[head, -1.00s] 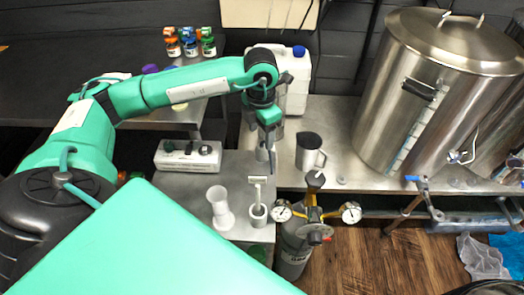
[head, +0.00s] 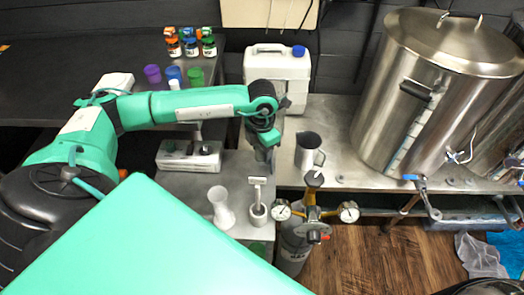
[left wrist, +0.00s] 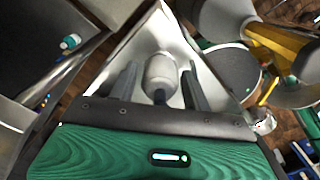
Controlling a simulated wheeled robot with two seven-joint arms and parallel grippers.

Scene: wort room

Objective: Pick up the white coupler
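My left gripper (head: 268,158) is low over the metal bench, behind the white funnel-shaped cup and the T-topped piece. In the left wrist view its two fingers (left wrist: 159,88) are apart. Between them is a pale, rounded cylinder with a dark end, seemingly the white coupler (left wrist: 160,70), with a gap visible on both sides. In the head view this piece is hidden behind the gripper and arm. My right gripper is not in view.
A white waisted cup (head: 221,207) and a T-topped piece in a small holder (head: 257,215) stand in front. Gauges (head: 314,213) stand beyond the bench's front edge. A white canister (head: 277,72) is behind.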

